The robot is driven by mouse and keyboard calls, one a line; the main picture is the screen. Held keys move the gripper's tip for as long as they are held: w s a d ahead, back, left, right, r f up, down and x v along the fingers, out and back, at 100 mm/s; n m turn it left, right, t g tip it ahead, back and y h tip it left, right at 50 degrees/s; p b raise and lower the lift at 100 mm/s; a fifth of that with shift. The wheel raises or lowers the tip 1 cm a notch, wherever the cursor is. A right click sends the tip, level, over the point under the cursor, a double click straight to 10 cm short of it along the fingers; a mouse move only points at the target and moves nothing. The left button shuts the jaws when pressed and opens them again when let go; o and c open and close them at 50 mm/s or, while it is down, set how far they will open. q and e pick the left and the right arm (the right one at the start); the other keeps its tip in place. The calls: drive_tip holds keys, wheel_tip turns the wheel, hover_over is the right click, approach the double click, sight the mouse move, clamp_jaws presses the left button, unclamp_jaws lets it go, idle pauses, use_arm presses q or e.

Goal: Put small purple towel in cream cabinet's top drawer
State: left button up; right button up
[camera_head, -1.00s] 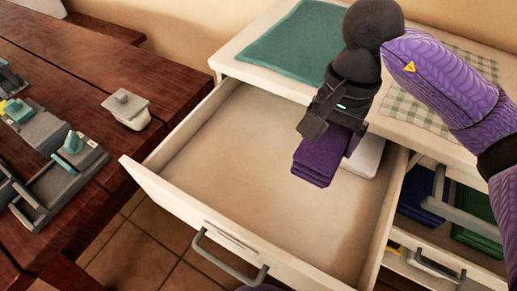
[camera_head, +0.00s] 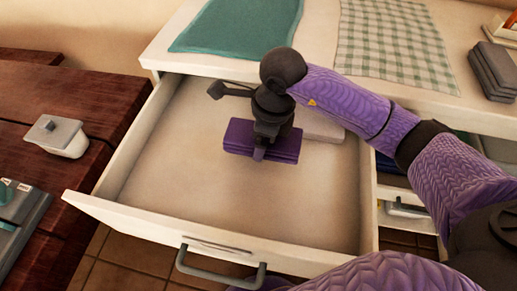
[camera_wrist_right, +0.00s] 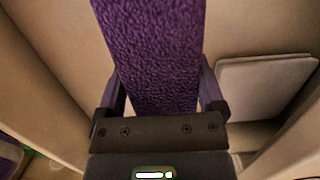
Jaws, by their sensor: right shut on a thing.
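The small purple towel (camera_head: 238,138) is folded into a flat stack. My right gripper (camera_head: 260,148) is shut on it from above, near its middle. The towel also fills the middle of the right wrist view (camera_wrist_right: 155,50), between the two fingers (camera_wrist_right: 165,95). The cream cabinet's top drawer (camera_head: 150,222) is pulled far out, and the towel is over its inside, right of its middle. I cannot tell whether the towel touches the drawer floor. My left gripper is out of view.
A white folded item (camera_head: 322,126) lies in the drawer behind and right of the towel; it also shows in the right wrist view (camera_wrist_right: 262,85). The drawer's left and front floor is bare. A teal cloth (camera_head: 235,25), checked cloth (camera_head: 395,45) and grey stack (camera_head: 492,70) lie on the cabinet top.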

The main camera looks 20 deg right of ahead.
wheel_tip(320, 180, down, 4)
drive_tip(key=shift+b, duration=0.65)
drive_tip(key=shift+f, duration=0.25)
drive_tip(key=shift+r, duration=0.2)
drive_tip(key=shift+f, duration=0.15)
drive_tip(key=o, duration=1)
drive_tip(key=shift+r, duration=0.2)
drive_tip(key=r+p, duration=0.1)
drive_tip(key=r, duration=0.2)
drive_tip(key=d+r+p, duration=0.1)
drive_tip(key=r+p, duration=0.1)
drive_tip(key=r, duration=0.2)
drive_tip(key=s+r+p, duration=0.1)
drive_tip(key=r+p, duration=0.1)
drive_tip(key=r, duration=0.2)
drive_tip(key=shift+d+r, duration=0.15)
drive_tip(key=shift+d, duration=0.05)
drive_tip(key=shift+r, duration=0.3)
